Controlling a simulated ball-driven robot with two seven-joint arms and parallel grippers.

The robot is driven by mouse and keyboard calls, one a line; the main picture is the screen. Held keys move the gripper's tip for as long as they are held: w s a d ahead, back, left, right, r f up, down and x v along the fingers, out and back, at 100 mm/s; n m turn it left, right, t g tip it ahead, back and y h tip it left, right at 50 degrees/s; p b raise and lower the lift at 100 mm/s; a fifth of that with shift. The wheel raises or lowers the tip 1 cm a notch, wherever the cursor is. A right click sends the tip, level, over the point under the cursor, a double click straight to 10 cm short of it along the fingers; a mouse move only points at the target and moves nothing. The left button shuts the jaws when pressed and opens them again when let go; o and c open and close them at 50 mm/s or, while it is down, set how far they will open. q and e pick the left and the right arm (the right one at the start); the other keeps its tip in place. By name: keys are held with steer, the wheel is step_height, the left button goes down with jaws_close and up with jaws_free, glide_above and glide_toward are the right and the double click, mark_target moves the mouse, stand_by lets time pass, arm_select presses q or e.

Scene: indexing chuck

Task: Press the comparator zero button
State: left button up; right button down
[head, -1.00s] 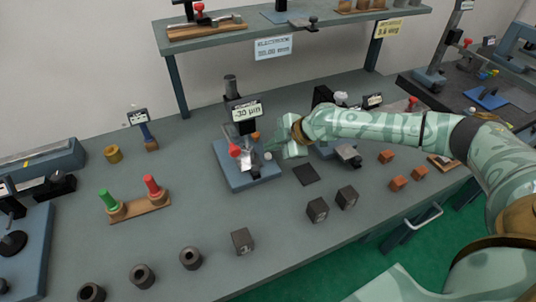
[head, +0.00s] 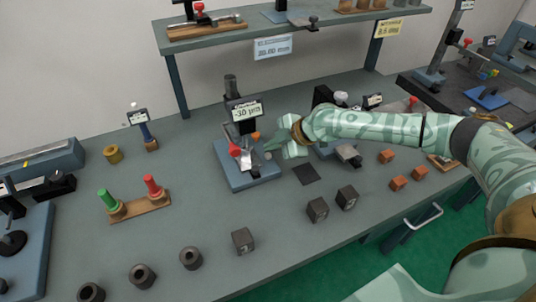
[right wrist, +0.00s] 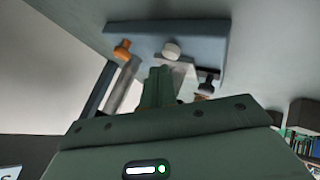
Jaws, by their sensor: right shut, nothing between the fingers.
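The comparator stands mid-table on a blue base (head: 240,177). It has a dark column, a display (head: 246,111) reading -30 µm and a red knob (head: 235,150). A small orange button-like part (head: 256,135) sits at its right side; an orange knob (right wrist: 122,50) also shows in the right wrist view. I cannot read which part is the zero button. My right gripper (head: 270,147) is shut and empty, just right of the comparator. In the right wrist view its closed fingers (right wrist: 158,72) point toward a pale round knob (right wrist: 171,50). Contact cannot be judged. My left gripper is out of view.
A dark square pad (head: 305,173) and dark blocks (head: 317,209) lie to the right and in front. Copper-coloured cubes (head: 397,183) lie farther right. A stand with green and red plugs (head: 140,207) is at left. A raised shelf (head: 300,30) spans behind.

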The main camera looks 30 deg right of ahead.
steer(key=shift+f, duration=0.3)
steer(key=shift+f+b, duration=0.5)
steer(key=shift+f, duration=0.05)
stand_by(0.6)
steer(key=shift+r, duration=0.1)
steer(key=shift+r+p, duration=0.7)
steer(key=shift+r, duration=0.15)
step_height(320, 180, up, 5)
steer(key=p, duration=0.3)
steer(key=shift+p, duration=0.4)
stand_by(0.6)
